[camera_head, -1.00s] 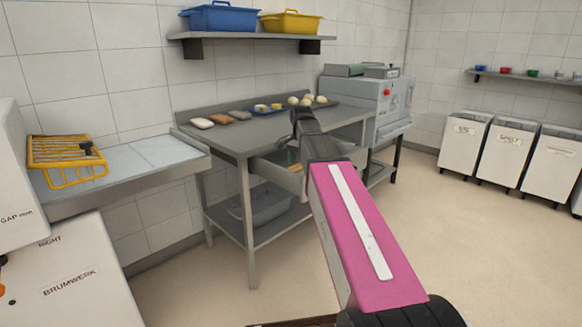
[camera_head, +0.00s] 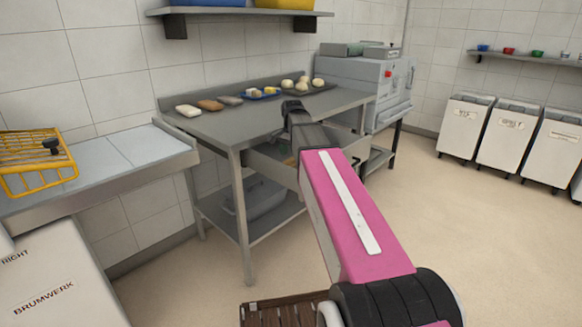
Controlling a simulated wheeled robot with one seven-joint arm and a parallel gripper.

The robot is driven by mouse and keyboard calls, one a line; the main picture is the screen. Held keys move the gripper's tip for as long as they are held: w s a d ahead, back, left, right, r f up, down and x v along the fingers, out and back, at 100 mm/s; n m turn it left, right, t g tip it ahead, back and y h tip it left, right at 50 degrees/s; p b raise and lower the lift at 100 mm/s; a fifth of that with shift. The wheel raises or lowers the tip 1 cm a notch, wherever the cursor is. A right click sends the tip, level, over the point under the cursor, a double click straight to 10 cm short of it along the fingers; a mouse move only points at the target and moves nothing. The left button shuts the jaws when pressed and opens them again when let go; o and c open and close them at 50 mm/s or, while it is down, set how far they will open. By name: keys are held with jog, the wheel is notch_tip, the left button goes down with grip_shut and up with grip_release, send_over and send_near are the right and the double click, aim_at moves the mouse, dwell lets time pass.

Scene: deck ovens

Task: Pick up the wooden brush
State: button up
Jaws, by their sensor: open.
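My gripper (camera_head: 293,108) is at the far end of my pink arm, in front of the right part of the steel worktable. Its jaws are small and seen from behind, and nothing shows held in them. A drawer (camera_head: 262,163) under the tabletop is pulled out, partly hidden by my arm. A small brownish patch (camera_head: 290,161) shows inside it, too small to identify. I cannot make out a wooden brush for certain anywhere.
On the worktable (camera_head: 215,128) lie a white, a brown and a grey block, a blue tray (camera_head: 272,94) and a dark tray (camera_head: 322,91) with dough balls. A yellow rack (camera_head: 38,178) sits left. White bins (camera_head: 507,135) stand right.

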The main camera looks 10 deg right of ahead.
aim_at(291, 160)
jog(key=shift+a+f, duration=0.2)
jog(key=shift+f, duration=2.55)
jog(key=shift+c, duration=0.3)
jog(key=c, duration=1)
